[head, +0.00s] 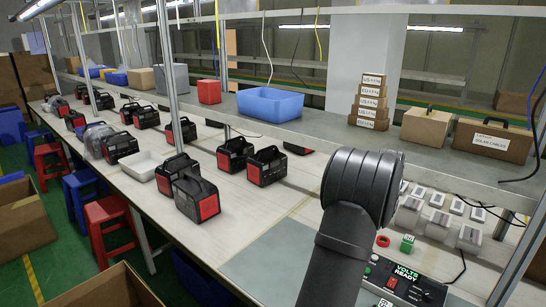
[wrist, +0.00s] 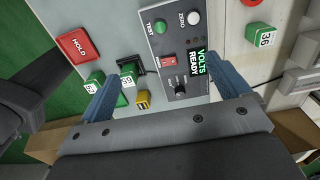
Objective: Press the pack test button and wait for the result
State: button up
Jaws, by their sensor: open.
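The tester panel (wrist: 154,50) is dark grey. It carries a green TEST button (wrist: 160,27), a white ZERO button (wrist: 193,17), a red switch (wrist: 168,62) and a black knob (wrist: 181,91). Its display (wrist: 198,62) reads "VOLTS READY", and the same display shows in the head view (head: 406,272). My gripper (wrist: 167,74) is open, its blue fingers spread on either side of the panel in the wrist view, with nothing between them held. The TEST button lies beyond the fingertips, apart from them. In the head view my arm hides the gripper.
A red HOLD pad (wrist: 80,45), a green block (wrist: 128,75) by a black holder, another green block (wrist: 94,83) and a yellow block (wrist: 143,98) lie near the left finger. A green "36" block (wrist: 262,36) sits right. Several red-and-black packs (head: 267,166) stand along the bench.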

grip_shut()
dwell(1.5)
